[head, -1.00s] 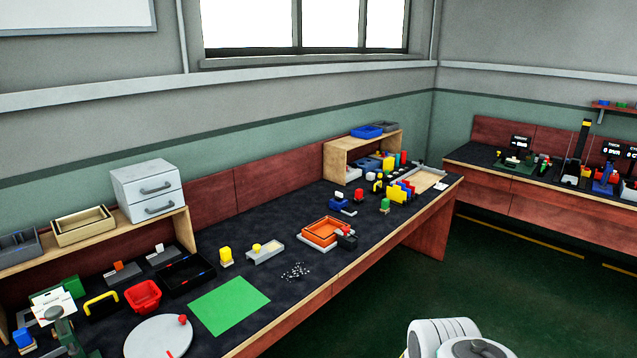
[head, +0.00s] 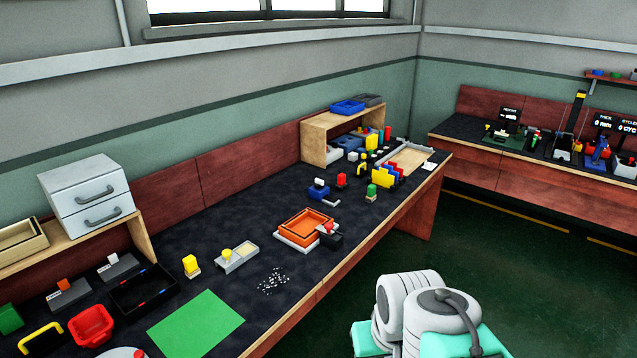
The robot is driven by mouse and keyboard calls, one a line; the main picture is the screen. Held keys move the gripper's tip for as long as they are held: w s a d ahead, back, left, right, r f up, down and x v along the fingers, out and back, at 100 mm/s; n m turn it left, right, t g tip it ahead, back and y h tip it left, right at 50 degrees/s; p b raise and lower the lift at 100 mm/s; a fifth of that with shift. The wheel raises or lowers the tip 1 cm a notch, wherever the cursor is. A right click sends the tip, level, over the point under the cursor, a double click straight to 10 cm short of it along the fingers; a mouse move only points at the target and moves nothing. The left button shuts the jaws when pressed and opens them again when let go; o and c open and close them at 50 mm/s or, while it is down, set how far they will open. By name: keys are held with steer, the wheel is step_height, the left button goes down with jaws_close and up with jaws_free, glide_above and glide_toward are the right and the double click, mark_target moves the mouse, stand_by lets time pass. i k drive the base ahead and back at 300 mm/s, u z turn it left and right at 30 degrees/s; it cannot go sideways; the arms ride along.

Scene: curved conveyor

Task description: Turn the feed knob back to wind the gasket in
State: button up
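I cannot make out a feed knob or a gasket for certain in the head view. An orange square tray (head: 305,229) on a white base sits mid-bench, with a black block carrying a red top (head: 328,234) at its right corner. A grey plate with a yellow knob (head: 227,254) lies to its left, but I cannot tell what it does. White and grey links of my arm (head: 410,312) show at the bottom, right of the bench. My gripper is not in view.
The dark bench (head: 180,232) runs along the wall, holding a green mat (head: 196,322), a red bin (head: 91,325), and small scattered white bits (head: 272,280). A second bench (head: 475,150) with devices and displays stands at the right. Green floor (head: 500,270) between is clear.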

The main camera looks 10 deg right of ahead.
mark_target(318, 183)
steer(key=z, duration=0.7)
steer(key=i, duration=2.65)
steer(key=u, duration=3.2)
